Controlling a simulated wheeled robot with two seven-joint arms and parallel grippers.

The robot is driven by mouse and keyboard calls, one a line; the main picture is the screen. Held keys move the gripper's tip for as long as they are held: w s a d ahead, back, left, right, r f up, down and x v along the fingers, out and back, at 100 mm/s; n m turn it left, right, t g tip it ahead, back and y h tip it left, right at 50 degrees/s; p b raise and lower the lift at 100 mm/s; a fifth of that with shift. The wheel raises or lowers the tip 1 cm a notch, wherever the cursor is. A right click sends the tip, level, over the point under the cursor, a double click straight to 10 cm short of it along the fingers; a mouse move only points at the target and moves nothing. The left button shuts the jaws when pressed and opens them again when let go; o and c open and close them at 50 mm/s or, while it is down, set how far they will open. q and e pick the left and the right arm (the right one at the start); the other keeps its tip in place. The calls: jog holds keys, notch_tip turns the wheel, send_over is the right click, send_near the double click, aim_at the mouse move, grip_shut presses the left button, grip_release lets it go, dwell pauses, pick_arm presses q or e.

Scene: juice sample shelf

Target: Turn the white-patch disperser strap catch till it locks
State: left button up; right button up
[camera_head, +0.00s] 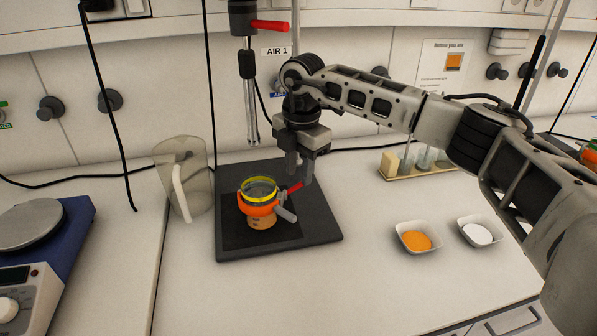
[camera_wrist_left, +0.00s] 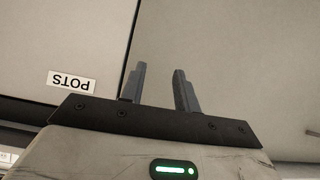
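A small pot (camera_head: 262,222) with a yellow rim stands on the dark disperser base plate (camera_head: 325,236). An orange strap (camera_head: 256,209) goes around it. At the strap's right side are a red lever (camera_head: 294,188) and a grey lever (camera_head: 287,214); I see no white patch on either. The disperser shaft (camera_head: 251,108) hangs behind the pot, apart from it. My right gripper (camera_head: 300,180) points down just above the red lever, its fingers apart; I cannot tell whether they touch it. My left gripper (camera_wrist_left: 157,88) is open and empty in the left wrist view, outside the head view.
A clear jug (camera_head: 182,178) stands left of the base plate. A blue-sided device (camera_head: 75,225) with a round plate is at far left. Two white dishes (camera_head: 402,247) (camera_head: 470,222) and a tube rack (camera_head: 420,174) are on the right. The front bench is clear.

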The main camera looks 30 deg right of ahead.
jog(key=shift+w+f, duration=0.1)
jog(key=shift+f, duration=1)
grip_shut()
